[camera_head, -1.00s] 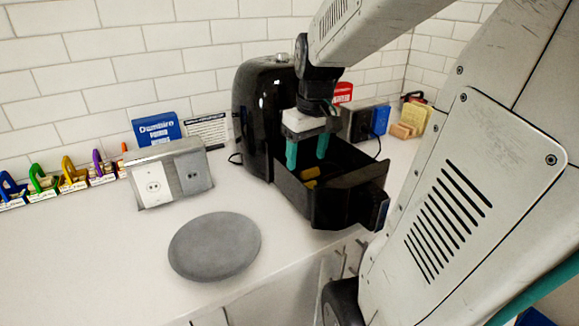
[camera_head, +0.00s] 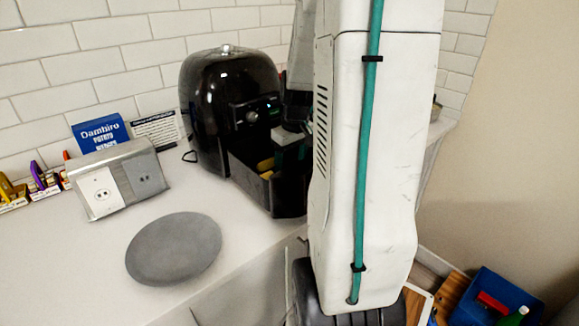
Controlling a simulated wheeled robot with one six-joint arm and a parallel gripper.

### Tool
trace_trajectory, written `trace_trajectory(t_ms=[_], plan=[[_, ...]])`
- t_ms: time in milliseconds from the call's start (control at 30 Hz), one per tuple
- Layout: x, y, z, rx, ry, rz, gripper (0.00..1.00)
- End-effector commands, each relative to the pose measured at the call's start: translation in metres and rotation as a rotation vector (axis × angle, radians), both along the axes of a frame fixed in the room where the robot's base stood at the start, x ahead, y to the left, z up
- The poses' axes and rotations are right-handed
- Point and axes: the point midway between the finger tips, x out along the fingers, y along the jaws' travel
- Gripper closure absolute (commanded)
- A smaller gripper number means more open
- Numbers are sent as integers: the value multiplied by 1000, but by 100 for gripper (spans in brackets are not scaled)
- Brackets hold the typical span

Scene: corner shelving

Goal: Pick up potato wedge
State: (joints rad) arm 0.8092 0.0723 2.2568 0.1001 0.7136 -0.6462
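A yellow potato wedge (camera_head: 265,165) lies inside the pulled-out black drawer (camera_head: 285,198) of the air fryer (camera_head: 225,100). Another yellow bit shows low at the drawer's front, partly covered by its wall. My gripper (camera_head: 291,152) is at the drawer's opening, just right of the wedge. My arm hides much of it, and its teal fingers show only in part and dark. I cannot tell how far apart they are or whether they touch a wedge.
A round grey disc (camera_head: 174,249) lies on the white counter, with free space around it. An outlet box (camera_head: 118,180), a blue potato wedges box (camera_head: 101,132) and a sign (camera_head: 157,130) stand left of the fryer. A blue bin (camera_head: 492,298) sits low at right.

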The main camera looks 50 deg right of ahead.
Motion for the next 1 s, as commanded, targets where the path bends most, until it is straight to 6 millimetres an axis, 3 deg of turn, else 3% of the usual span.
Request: trace_trajectory(t_ms=[233, 367, 767, 1000], plan=[[0, 0, -2, 0, 0, 0, 35], [0, 0, -2, 0, 0, 0, 67], [0, 0, -1, -1, -1, 0, 68], [2, 1, 19, -3, -3, 5, 68]])
